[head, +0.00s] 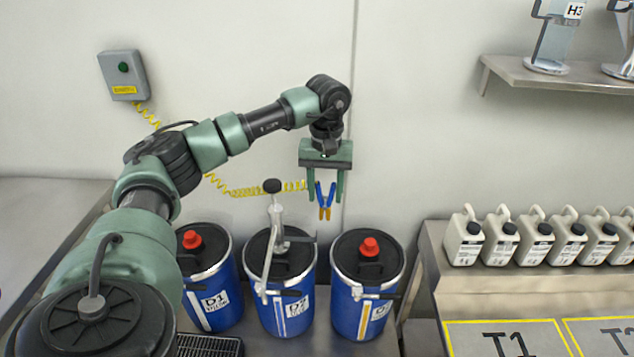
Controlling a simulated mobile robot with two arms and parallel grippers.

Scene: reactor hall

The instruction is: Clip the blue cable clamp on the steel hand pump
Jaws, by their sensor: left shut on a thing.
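My left gripper (325,190) is shut on the blue cable clamp (321,190), which hangs with its orange tips pointing down. A coiled yellow cable runs left from the clamp to a grey wall box. The steel hand pump (278,225) stands upright on the middle blue drum (284,318), labelled D2. It has a black knob on top, a side arm, and a spout tube hanging at the front. The clamp is to the right of the pump's top, apart from it in the picture. My right gripper is not in view.
Blue drums with red caps stand left (226,305) and right (344,318) of the middle one. The grey wall box (123,76) hangs upper left. Several white canisters (466,240) line a bench at right, and a shelf (560,80) is above. A black grate (208,345) lies front left.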

